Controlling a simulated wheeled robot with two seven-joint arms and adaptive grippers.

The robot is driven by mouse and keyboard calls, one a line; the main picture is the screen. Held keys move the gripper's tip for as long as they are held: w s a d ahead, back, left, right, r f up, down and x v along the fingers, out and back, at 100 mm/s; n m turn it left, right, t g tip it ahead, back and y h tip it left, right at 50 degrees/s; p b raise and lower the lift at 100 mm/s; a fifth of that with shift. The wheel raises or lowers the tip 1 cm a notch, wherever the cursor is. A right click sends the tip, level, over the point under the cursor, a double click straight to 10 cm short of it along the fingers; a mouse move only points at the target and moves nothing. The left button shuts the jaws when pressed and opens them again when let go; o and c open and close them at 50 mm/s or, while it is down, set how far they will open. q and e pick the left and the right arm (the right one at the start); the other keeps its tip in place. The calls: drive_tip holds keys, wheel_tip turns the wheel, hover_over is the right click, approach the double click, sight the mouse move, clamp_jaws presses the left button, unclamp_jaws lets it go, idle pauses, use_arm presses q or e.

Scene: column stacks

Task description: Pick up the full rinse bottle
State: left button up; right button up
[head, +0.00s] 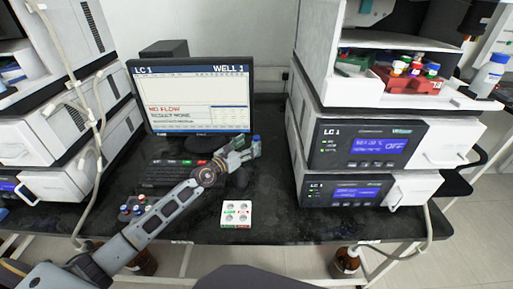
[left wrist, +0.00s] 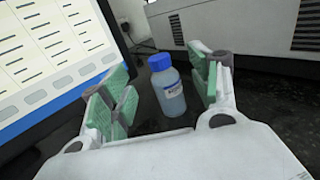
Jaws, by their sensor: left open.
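A small clear bottle with a blue cap and a white label stands upright on the dark bench in the left wrist view (left wrist: 168,90). It looks filled with pale bluish liquid; the label is too small to read. In the head view its blue cap (head: 256,139) shows just beyond my left gripper (head: 246,150). My left gripper is open, with its green-padded fingers on either side of the bottle in the wrist view and no clear contact. Another bottle with a blue cap (head: 490,76) stands at the upper right. My right gripper is not in view.
A monitor (head: 195,95) reading "NO FLOW" stands behind my left arm, with a keyboard (head: 165,173) below it. Stacked LC 1 instruments (head: 375,147) stand to the right. A red rack (head: 410,82) of vials sits higher up.

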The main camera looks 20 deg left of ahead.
sight(254, 139)
use_arm(q)
drive_tip(key=shift+w, duration=0.1)
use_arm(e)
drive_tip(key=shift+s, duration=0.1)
use_arm(q)
drive_tip(key=shift+w+d, duration=0.1)
drive_tip(key=shift+w, duration=0.15)
drive_tip(key=shift+w+d+r, duration=0.1)
drive_tip(key=shift+w+d, duration=0.25)
drive_tip(key=shift+w, duration=0.2)
drive_tip(key=shift+w+d, duration=0.25)
drive_tip(key=shift+w, duration=0.35)
drive_tip(key=shift+b+x, duration=0.3)
drive_tip(key=shift+x, duration=0.75)
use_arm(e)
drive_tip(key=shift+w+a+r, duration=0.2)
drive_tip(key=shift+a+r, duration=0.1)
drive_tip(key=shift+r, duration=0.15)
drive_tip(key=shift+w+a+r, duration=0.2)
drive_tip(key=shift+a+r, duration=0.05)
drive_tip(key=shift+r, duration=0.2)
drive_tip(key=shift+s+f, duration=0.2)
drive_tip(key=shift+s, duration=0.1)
use_arm(q)
drive_tip(key=c, duration=0.9)
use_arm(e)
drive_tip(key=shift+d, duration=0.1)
